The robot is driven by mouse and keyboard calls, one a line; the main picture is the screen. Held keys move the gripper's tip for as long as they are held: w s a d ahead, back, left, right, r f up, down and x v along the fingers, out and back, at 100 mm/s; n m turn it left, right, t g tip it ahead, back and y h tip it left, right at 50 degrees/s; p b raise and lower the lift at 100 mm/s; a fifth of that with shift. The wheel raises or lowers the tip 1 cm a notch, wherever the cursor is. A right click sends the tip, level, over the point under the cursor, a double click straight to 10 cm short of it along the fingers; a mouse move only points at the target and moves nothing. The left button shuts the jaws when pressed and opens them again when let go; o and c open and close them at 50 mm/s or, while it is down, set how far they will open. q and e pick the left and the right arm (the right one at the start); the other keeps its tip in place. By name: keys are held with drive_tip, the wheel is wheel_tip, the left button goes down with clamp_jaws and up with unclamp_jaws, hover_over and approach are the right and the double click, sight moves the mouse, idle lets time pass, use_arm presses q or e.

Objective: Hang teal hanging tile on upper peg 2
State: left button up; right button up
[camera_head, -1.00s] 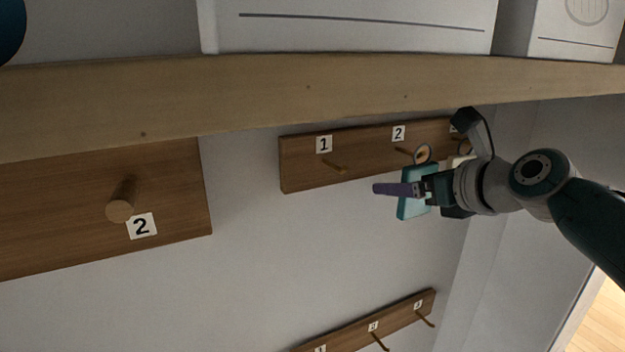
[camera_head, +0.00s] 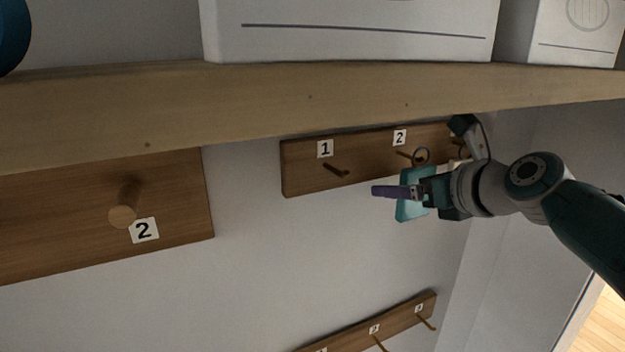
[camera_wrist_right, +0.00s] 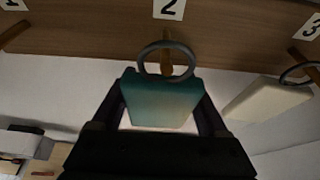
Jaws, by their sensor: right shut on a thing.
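The teal hanging tile (camera_head: 411,204) has a grey ring on top; it also shows in the right wrist view (camera_wrist_right: 162,103). My right gripper (camera_head: 400,191) is shut on the tile, one purple finger in front of it. Upper peg 2 (camera_head: 407,155) sticks out of the upper board below label 2. In the right wrist view, the peg (camera_wrist_right: 167,66) shows inside the ring's outline, its end toward the camera. I cannot tell whether the ring is around the peg or only in front of it. My left gripper is not in view.
Upper peg 1 (camera_head: 337,170) is bare. A cream tile (camera_wrist_right: 266,98) hangs by a ring at peg 3, right of the teal tile. A wooden shelf edge (camera_head: 300,95) runs above the board. A lower peg board (camera_head: 375,326) and a large board (camera_head: 60,215) are also on the wall.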

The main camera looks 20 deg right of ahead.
drive_tip(key=shift+w+f, duration=0.1)
drive_tip(key=shift+w, duration=0.35)
idle(0.8)
drive_tip(key=shift+w+f+b, duration=0.15)
drive_tip(key=shift+f+b, duration=0.05)
drive_tip(key=shift+b, duration=0.1)
idle(0.4)
drive_tip(key=shift+w+f+b, duration=0.2)
drive_tip(key=shift+w+b, duration=0.1)
drive_tip(key=shift+w+a, duration=0.1)
idle(0.9)
drive_tip(key=o, duration=1.4)
